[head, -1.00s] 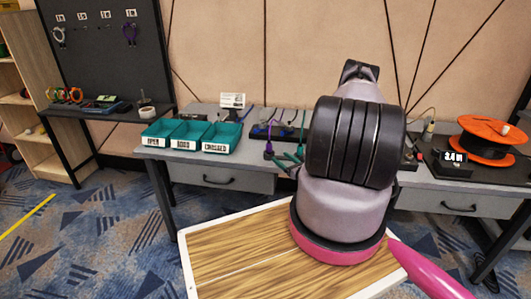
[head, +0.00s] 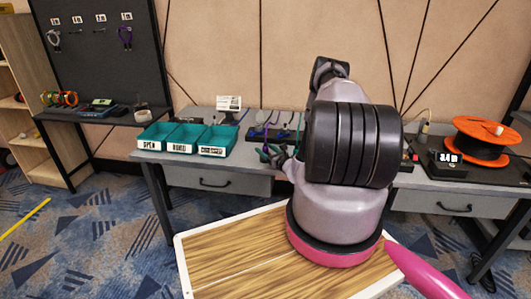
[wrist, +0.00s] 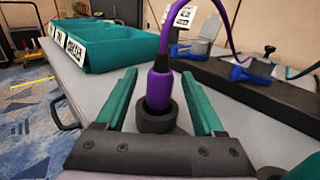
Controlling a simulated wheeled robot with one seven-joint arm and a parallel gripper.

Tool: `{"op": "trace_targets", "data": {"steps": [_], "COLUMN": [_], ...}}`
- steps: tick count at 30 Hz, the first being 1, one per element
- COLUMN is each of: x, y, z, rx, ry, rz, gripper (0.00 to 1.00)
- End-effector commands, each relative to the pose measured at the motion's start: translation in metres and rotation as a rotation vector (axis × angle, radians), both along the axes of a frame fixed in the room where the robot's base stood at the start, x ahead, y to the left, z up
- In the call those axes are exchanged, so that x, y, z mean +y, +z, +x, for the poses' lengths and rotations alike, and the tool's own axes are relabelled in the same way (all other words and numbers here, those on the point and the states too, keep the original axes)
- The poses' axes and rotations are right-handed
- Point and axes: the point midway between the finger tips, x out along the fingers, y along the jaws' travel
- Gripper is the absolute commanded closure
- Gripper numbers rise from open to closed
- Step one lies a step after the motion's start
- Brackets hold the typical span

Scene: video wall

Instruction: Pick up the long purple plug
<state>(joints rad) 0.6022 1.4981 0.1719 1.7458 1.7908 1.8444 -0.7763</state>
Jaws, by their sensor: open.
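The long purple plug (wrist: 160,88) stands upright in a dark round holder (wrist: 157,118) on the grey bench in the wrist view. Its purple cable (wrist: 183,22) arches up and to the right. My gripper (wrist: 160,82) has its two teal fingers spread, one on each side of the plug, with gaps on both sides. Nothing is held. In the head view my gripper (head: 273,155) shows small at the bench's front, left of my arm, and I cannot make out the plug there.
Teal bins (head: 180,140) with labels stand left of the gripper on the bench. A dark block (wrist: 262,92) with blue clips lies to the right of the plug in the wrist view. An orange spool (head: 481,142) stands at the bench's far right.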

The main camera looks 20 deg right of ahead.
Motion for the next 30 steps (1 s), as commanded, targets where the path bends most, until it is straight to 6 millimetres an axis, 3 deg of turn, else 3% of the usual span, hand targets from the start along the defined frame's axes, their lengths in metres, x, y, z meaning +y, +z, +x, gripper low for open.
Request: {"op": "trace_targets", "data": {"steps": [3,4,9,20,30], "x": [0.0,0.0,0.0,0.0,0.0], "y": [0.0,0.0,0.0,0.003,0.048], "z": [0.0,0.0,0.0,0.0,0.0], "rx": [0.0,0.0,0.0,-0.001,-0.002], "ry": [0.0,0.0,0.0,0.0,-0.001], "rz": [0.0,0.0,0.0,-0.001,-0.001], "gripper": [0.3,0.38,1.0,1.0,1.0]}}
